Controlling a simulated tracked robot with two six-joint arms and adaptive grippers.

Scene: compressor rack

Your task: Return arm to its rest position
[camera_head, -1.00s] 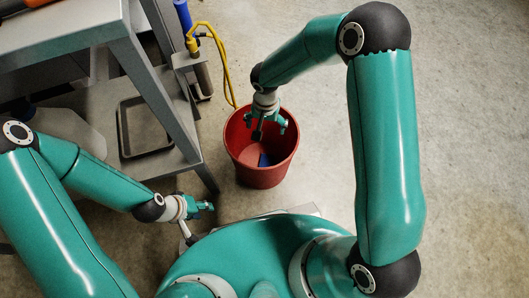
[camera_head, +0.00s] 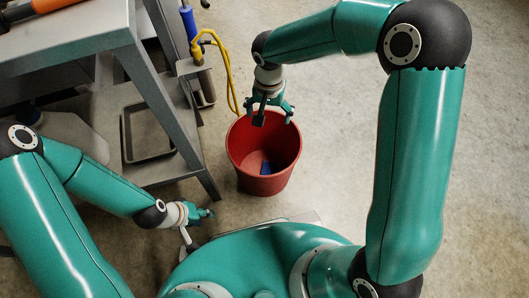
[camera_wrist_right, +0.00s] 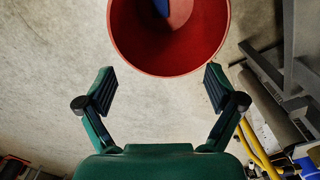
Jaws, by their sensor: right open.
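My right gripper (camera_head: 272,118) is open and empty above the far rim of the red bucket (camera_head: 250,180). In the right wrist view its two fingers (camera_wrist_right: 160,92) are spread wide with only floor between them, and the bucket (camera_wrist_right: 125,45) is beyond them at the top. A blue object (camera_head: 265,168) lies inside the bucket, and part of it shows in the right wrist view (camera_wrist_right: 162,7). My left gripper (camera_head: 203,213) is low, beside the leg of the grey rack; its fingers are too small to judge.
The grey metal rack (camera_head: 150,75) stands at the left with an orange-handled tool on top. A dark tray (camera_head: 146,157) is on its lower shelf. A yellow cable (camera_head: 226,65) hangs beside a blue-handled tool (camera_head: 190,22). The floor at the right is clear.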

